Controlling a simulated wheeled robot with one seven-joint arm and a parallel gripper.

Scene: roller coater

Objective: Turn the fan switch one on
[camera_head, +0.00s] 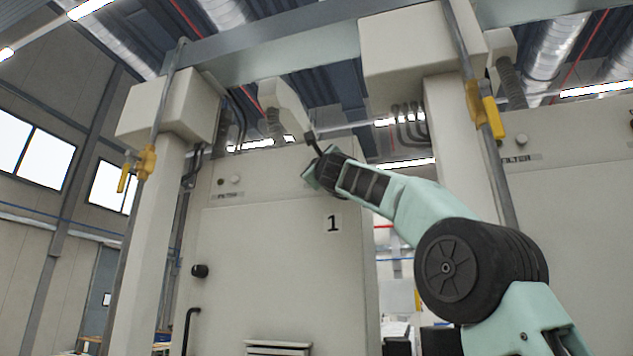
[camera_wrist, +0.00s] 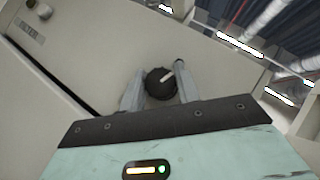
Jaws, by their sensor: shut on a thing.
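The fan switch, a round black knob with a white pointer mark (camera_wrist: 160,84), sits on the beige cabinet panel in the wrist view. My gripper (camera_wrist: 160,88) has one grey finger on each side of the knob and is shut on it. The pointer slants up to the right in that view.
A small round button above a filter label (camera_head: 236,179) is at the cabinet's upper left. A black knob (camera_head: 200,271) and a black handle (camera_head: 190,328) are lower down. Pillars with yellow-handled valves (camera_head: 146,162) flank the cabinet.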

